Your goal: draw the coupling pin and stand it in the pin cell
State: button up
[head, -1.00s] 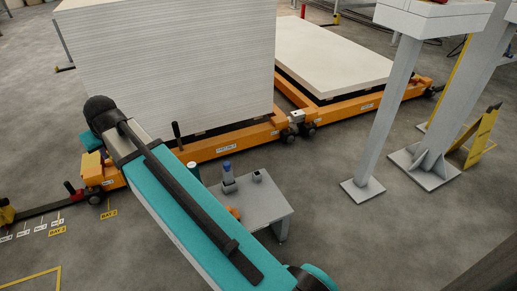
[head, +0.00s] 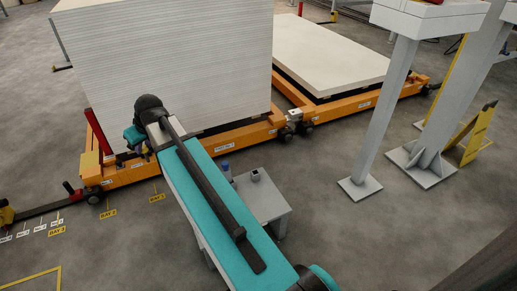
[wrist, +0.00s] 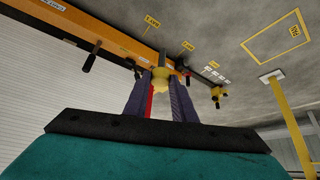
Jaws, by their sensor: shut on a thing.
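My gripper (wrist: 160,84) shows in the wrist view with its dark fingers close together. A yellow piece (wrist: 159,79) shows between the fingertips; I take it as the coupling pin, though most of it is hidden. In the head view my wrist (head: 133,136) is beside the front left of the orange cart, and the fingertips are hidden. A small grey block with a dark opening (head: 256,175) stands on the grey table, apart from my gripper; it looks like the pin cell.
The grey table (head: 270,205) is partly behind my arm. A blue-topped item (head: 226,168) stands on it. The orange cart (head: 240,138) carries a tall white stack (head: 170,55). A red post (head: 98,132) stands at its left end. Open floor lies right of the table.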

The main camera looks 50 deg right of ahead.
jog(key=s+d+f+n+p, duration=0.1)
jog(key=s+d+f, duration=0.3)
jog(key=s+d, duration=0.3)
jog(key=s+d+f+n+y+p, duration=0.1)
jog(key=s+d+f, duration=0.4)
jog(key=d, duration=1.2)
jog(key=s+d+f+n+y+p, duration=0.1)
jog(key=s+d+f+p, duration=0.2)
jog(key=s+d, duration=0.6)
jog(key=d+f, duration=0.1)
jog(key=d, duration=0.2)
jog(key=shift+d+f+n+g, duration=0.2)
jog(key=shift+f+n+g, duration=0.1)
jog(key=shift+f+n, duration=0.1)
jog(key=shift+f+b, duration=1.05)
jog(key=shift+f, duration=0.9)
jog(key=shift+f+b, duration=1.5)
jog(key=shift+f, duration=1.2)
jog(key=o, duration=1.1)
jog(key=shift+o, duration=0.2)
jog(key=shift+r, duration=0.1)
jog(key=p+v, duration=0.4)
jog(key=v, duration=0.9)
jog(key=shift+s+r, duration=0.25)
jog(key=shift+r, duration=0.05)
